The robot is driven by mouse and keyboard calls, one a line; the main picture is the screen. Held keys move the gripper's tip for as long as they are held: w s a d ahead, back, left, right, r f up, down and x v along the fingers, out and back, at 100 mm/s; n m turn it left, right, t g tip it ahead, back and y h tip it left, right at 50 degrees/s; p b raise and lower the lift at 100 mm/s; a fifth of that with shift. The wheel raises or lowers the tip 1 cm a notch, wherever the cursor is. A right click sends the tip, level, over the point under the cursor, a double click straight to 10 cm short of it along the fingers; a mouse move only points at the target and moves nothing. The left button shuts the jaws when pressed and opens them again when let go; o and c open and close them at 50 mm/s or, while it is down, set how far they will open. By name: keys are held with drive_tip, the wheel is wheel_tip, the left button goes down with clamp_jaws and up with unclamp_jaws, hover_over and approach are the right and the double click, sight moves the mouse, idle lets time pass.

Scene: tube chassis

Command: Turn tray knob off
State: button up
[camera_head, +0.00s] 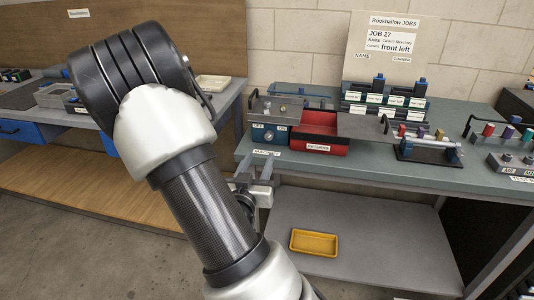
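A blue-fronted box (287,134) stands at the left end of the grey-green workbench (370,165). A small round knob (269,136) sits on its front between two small white labels, too small to read surely. Which way the knob points is too small to tell. A red tray (318,138) with a white label on its front adjoins the box on the right. My gripper (256,168) is at the bench's front left edge, below and slightly left of the knob and apart from it. Its two fingers show a gap with nothing between them. My arm partly hides the gripper's base.
A job sign (392,42) stands at the back. A rack of labelled blocks (385,100) and a clear tube in a cradle (430,150) are to the right. A yellow bin (314,242) lies on the lower shelf. Another bench (30,130) is at left.

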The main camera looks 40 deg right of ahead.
sight(268, 137)
drive_tip(key=b+x, duration=0.1)
drive_tip(key=x, duration=1)
drive_tip(key=shift+w+d, duration=0.15)
drive_tip(key=shift+d, duration=0.1)
clamp_jaws()
